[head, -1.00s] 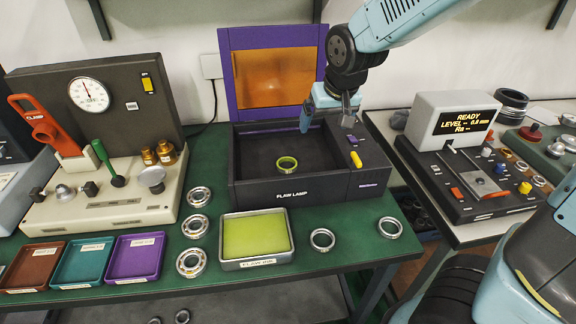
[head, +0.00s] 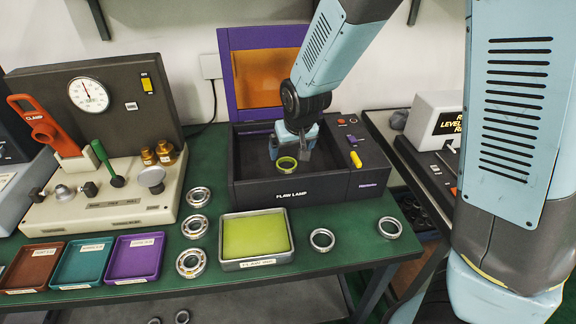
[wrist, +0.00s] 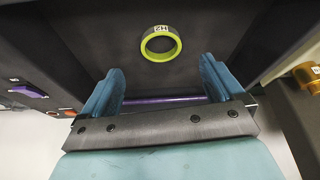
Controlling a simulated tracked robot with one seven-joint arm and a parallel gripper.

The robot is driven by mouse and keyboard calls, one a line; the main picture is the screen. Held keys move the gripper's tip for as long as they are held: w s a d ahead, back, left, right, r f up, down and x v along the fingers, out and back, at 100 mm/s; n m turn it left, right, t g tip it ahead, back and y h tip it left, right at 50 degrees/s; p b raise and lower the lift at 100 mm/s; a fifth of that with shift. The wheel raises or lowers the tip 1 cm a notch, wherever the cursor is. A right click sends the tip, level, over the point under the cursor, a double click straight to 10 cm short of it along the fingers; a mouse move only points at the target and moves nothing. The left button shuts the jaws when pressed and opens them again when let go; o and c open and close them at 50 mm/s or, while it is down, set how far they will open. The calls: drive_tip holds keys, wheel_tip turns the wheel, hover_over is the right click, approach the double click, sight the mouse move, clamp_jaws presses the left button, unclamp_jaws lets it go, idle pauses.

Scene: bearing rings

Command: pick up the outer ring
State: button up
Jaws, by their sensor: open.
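A ring with a yellow-green coating (head: 286,165) lies in the dark well of the flaw lamp box (head: 310,187). In the wrist view the same ring (wrist: 145,47) shows a small white label on its inner wall and sits beyond the fingertips, apart from them. My gripper (head: 291,150) is inside the box, just behind and above the ring, and is open and empty. Its two blue fingers also show in the wrist view (wrist: 160,75), with the ring roughly midway between their lines. Two plain steel rings (head: 322,240) (head: 389,228) lie on the green table in front of the box.
The box walls and its raised purple lid (head: 232,90) stand close around my gripper. A tray of yellow-green ink (head: 257,240), several bearings (head: 191,262) and small coloured trays (head: 134,258) are in front and left. A clamp gauge station (head: 100,190) stands left.

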sight(287, 163)
drive_tip(key=shift+x, duration=3.45)
drive_tip(key=shift+a, duration=0.1)
drive_tip(key=c, duration=1.3)
